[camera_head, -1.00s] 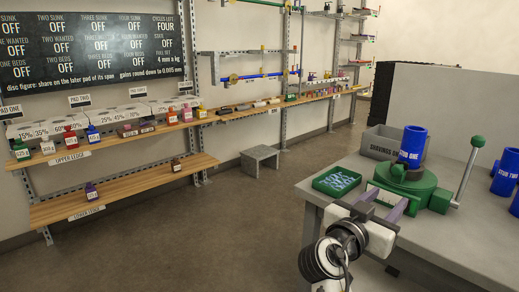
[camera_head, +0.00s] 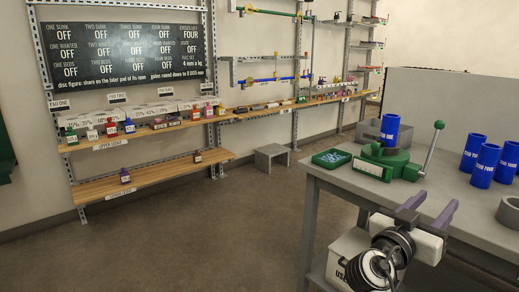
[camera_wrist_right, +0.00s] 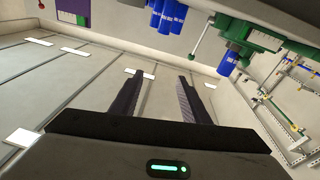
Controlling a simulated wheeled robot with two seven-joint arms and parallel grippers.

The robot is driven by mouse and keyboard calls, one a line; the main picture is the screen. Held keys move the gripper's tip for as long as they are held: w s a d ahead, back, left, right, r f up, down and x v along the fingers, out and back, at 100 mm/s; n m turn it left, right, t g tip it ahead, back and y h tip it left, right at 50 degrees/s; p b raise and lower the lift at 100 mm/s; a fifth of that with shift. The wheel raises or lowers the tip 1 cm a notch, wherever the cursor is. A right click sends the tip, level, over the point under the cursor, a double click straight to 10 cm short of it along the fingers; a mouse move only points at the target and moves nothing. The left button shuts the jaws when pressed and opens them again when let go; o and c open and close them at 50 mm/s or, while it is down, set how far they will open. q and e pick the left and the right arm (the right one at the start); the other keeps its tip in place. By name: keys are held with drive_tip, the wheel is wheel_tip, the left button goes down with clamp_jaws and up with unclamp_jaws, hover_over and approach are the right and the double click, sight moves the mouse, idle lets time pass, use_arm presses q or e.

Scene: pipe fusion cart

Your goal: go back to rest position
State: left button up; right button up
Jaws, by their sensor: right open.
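My right gripper (camera_head: 428,213) is open and empty in the head view, in front of the grey cart (camera_head: 440,205) and near its front edge. In the right wrist view the two dark fingers of my right gripper (camera_wrist_right: 160,98) stand apart with nothing between them. On the cart, a green clamp fixture (camera_head: 392,166) with a lever holds an upright blue stub (camera_head: 389,130). The fixture also shows in the right wrist view (camera_wrist_right: 247,36). My left gripper is not in either view.
Several blue stubs (camera_head: 484,165) and a grey ring (camera_head: 508,214) sit on the cart's right side. A green tray (camera_head: 332,158) and a grey bin (camera_head: 368,131) are at its left. Wall shelves (camera_head: 150,183) hold small bottles. A grey stool (camera_head: 271,156) stands on open floor.

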drive_tip(key=s+d+r+n+h, duration=0.1)
drive_tip(key=s+d+r+h, duration=0.2)
drive_tip(key=d+r, duration=0.4)
drive_tip(key=s+d+r+n+h, duration=0.1)
drive_tip(key=s+d+r+h, duration=0.2)
drive_tip(key=d+r, duration=0.45)
wheel_tip(320, 180, down, 24)
drive_tip(key=w+a+n+t+y, duration=0.2)
drive_tip(key=w+n+t+y, duration=0.1)
drive_tip(key=n+y, duration=0.65)
drive_tip(key=s+a+f+n+g+y, duration=0.1)
drive_tip(key=s+a+f+n+y, duration=0.15)
drive_tip(key=f, duration=0.65)
drive_tip(key=s+a+f+n+g+y, duration=0.1)
drive_tip(key=s+a+f+y, duration=0.3)
drive_tip(key=f, duration=0.4)
drive_tip(key=s+a+f+n+g+y, duration=0.1)
drive_tip(key=s+a+f+g+y, duration=0.25)
drive_tip(key=s+a+f, duration=0.6)
drive_tip(key=s+a+f+n+g+y, duration=0.15)
drive_tip(key=s+a+f+y, duration=0.45)
drive_tip(key=s, duration=0.6)
drive_tip(key=w+a+m+t+h, duration=0.1)
drive_tip(key=a+m, duration=0.4)
drive_tip(key=a, duration=0.6)
drive_tip(key=shift+w+m, duration=0.15)
drive_tip(key=shift+m, duration=0.2)
